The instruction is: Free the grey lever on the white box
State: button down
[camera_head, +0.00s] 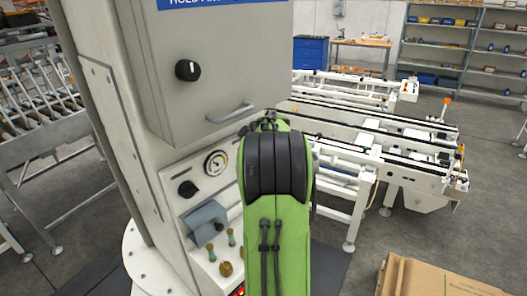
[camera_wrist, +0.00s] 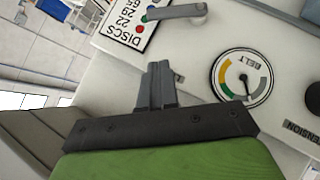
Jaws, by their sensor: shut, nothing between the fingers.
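The white box (camera_head: 150,160) rises on the left in the head view. Its panel fills much of the upside-down wrist view (camera_wrist: 215,45). A short grey lever (camera_wrist: 175,12) with a rounded end sticks out at the top of the wrist view. I cannot make it out in the head view, where my green arm covers part of the panel. My gripper (camera_wrist: 160,68) is shut and empty in front of the panel. Its fingertips are below the lever in the picture, with a gap between them. The head view does not show the fingers.
Beside the lever is a white label (camera_wrist: 130,22) with coloured dots. A belt gauge (camera_wrist: 242,77) and a black knob (camera_head: 187,188) are nearby. A blue-grey block (camera_head: 205,218) and brass knobs (camera_head: 225,269) stick out lower down. A cabinet handle (camera_head: 230,113) projects above.

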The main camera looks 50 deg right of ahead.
jog(key=b+v, duration=0.1)
jog(key=v, duration=0.6)
jog(key=shift+a+r, duration=0.15)
jog(key=shift+a, duration=0.05)
jog(key=shift+w, duration=0.1)
